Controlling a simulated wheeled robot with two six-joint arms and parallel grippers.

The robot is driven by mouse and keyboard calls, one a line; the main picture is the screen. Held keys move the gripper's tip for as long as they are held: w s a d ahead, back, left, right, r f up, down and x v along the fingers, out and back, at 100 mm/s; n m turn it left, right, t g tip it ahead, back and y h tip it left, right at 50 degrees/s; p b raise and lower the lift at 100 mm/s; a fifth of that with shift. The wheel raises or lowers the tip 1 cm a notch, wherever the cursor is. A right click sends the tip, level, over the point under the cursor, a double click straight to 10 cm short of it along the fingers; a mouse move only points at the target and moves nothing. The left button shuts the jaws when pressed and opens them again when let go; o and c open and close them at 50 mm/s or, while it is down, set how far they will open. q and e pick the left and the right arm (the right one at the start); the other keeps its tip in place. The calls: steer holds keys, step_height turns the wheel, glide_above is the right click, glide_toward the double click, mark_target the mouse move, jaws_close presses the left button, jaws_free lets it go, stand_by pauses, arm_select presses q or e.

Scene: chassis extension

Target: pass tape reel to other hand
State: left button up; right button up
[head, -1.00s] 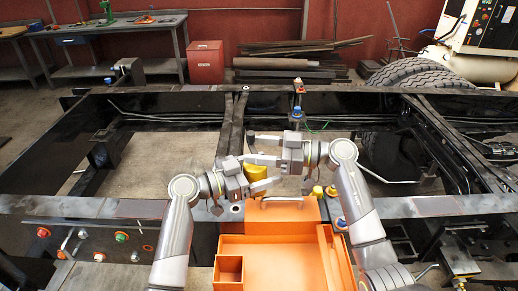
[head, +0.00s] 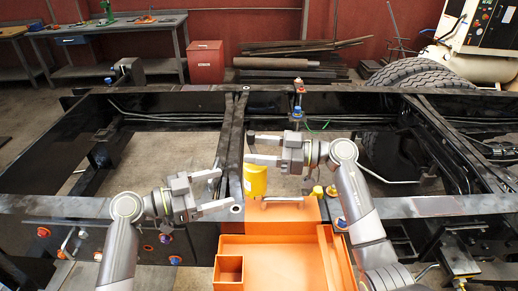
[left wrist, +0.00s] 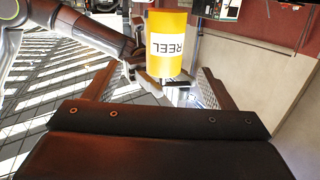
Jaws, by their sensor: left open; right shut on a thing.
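The tape reel is a yellow cylinder (head: 255,181) near the middle of the head view, just behind the orange box's handle. My right gripper (head: 250,149) is shut on it at its upper end. In the left wrist view the reel (left wrist: 168,45) shows a white label reading "REEL", with my right gripper's dark fingers against it. My left gripper (head: 225,189) is open and empty, to the left of the reel and apart from it. In the left wrist view the reel stands beyond the open left fingers (left wrist: 153,90).
An orange tray (head: 285,262) with a small compartment stands in front, with an orange box (head: 285,222) behind it. Black chassis rails run across the scene, with a cross member (head: 237,130) behind the reel. Small coloured fittings sit on the rails. Open floor shows between the rails.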

arm_select(q)
steer(key=s+a+f+m+g+y, duration=0.25)
steer(key=s+a+f+y, duration=0.25)
steer(key=s+f+y, duration=0.4)
steer(key=a+f+n+y, duration=0.1)
steer(key=a+f+n, duration=0.25)
steer(key=f, duration=0.65)
steer(key=a+f+n+y, duration=0.1)
steer(key=a+f+n, duration=0.25)
steer(key=f, duration=0.65)
steer(key=s+a+f+n+y, duration=0.1)
steer(key=s+a+f+n, duration=0.25)
steer(key=f, duration=0.35)
steer(key=s+a+f+n+y, duration=0.2)
steer(key=s+f, duration=0.2)
steer(key=f, duration=0.4)
steer(key=s+a+f+n+y, duration=0.1)
steer(key=s+f, duration=0.4)
steer(key=s, duration=0.5)
steer(key=s+a+f+n+g+y, duration=0.1)
steer(key=s+f, duration=0.4)
steer(key=s, duration=0.5)
steer(key=s+a+f+n+g+y, duration=0.1)
steer(key=s+a+f+n, duration=0.2)
steer(key=s, duration=0.7)
step_height(320, 180, down, 3)
steer(key=shift+s+a+r, duration=0.1)
steer(key=shift+s+a, duration=0.05)
steer(key=shift+a, duration=0.9)
